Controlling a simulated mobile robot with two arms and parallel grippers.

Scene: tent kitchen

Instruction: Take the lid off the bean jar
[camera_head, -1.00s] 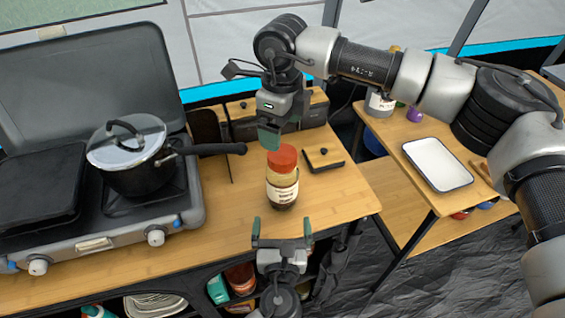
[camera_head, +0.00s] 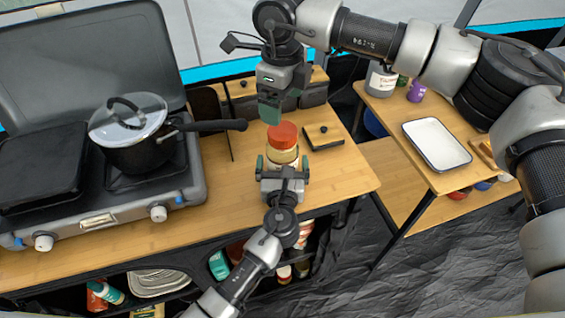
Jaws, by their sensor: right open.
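The bean jar (camera_head: 284,156) stands upright on the wooden counter in the head view, its orange-red lid (camera_head: 282,134) in place on top. My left gripper (camera_head: 282,168) reaches in from the near side, a finger on each side of the jar's body below the lid. It hides the jar's lower part, and I cannot tell whether the fingers touch the glass. My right gripper (camera_head: 270,112) is open and points down, just above and slightly left of the lid. It appears apart from the lid.
A camp stove (camera_head: 100,220) with a lidded black pot (camera_head: 140,150) stands to the left, the pot's handle pointing toward the jar. A side table with a white tray (camera_head: 436,144) is at right.

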